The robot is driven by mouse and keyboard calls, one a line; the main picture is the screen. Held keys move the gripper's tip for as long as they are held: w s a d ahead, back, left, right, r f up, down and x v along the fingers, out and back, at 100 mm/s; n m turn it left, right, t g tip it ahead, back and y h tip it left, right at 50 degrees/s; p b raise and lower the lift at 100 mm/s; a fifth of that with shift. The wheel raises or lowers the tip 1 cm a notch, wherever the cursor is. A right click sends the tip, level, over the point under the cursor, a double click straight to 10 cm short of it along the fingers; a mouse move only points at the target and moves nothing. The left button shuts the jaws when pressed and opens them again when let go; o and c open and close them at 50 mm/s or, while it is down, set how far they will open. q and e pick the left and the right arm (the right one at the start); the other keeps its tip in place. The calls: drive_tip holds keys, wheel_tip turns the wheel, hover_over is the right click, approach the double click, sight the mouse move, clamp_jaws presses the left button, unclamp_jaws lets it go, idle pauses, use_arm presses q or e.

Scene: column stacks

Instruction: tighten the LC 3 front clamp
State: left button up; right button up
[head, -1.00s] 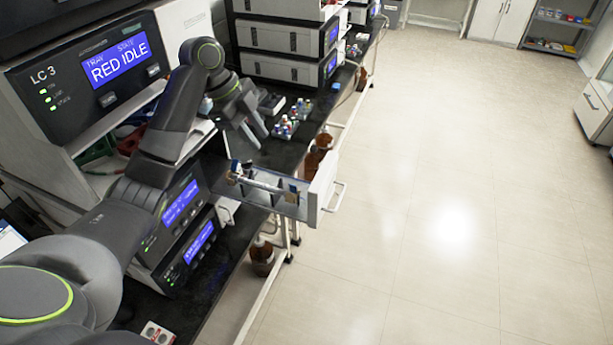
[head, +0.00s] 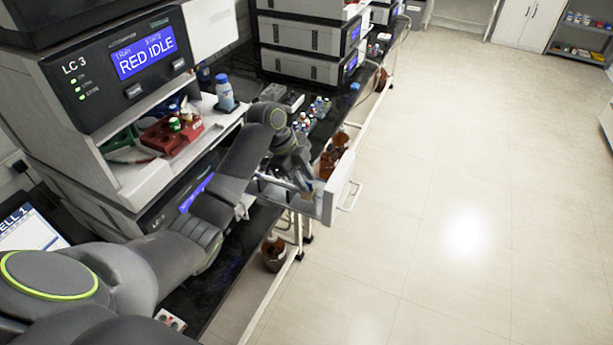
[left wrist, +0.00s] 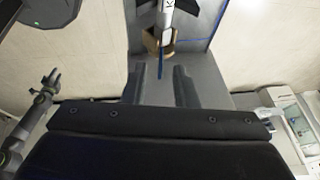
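The LC 3 unit (head: 75,68) stands at upper left, its screen reading RED IDLE. A grey drawer (head: 330,205) sticks out beside the bench, partly hidden by my left arm. My left gripper (head: 303,186) is over this drawer. In the left wrist view its two fingers (left wrist: 163,84) are apart with nothing between them. A white column (left wrist: 167,14) with dark parts at its sides ends in a tan, open-sided fitting (left wrist: 152,43), just beyond the fingertips. A blue tube hangs from it. I cannot tell which part is the clamp. My right gripper (left wrist: 50,77) shows small at left.
The floor (head: 450,190) at right is clear.

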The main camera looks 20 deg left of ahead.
use_arm(q)
drive_tip(key=shift+w+d+f, duration=0.1)
drive_tip(key=shift+d+f, duration=0.15)
drive_tip(key=shift+f, duration=0.4)
clamp_jaws()
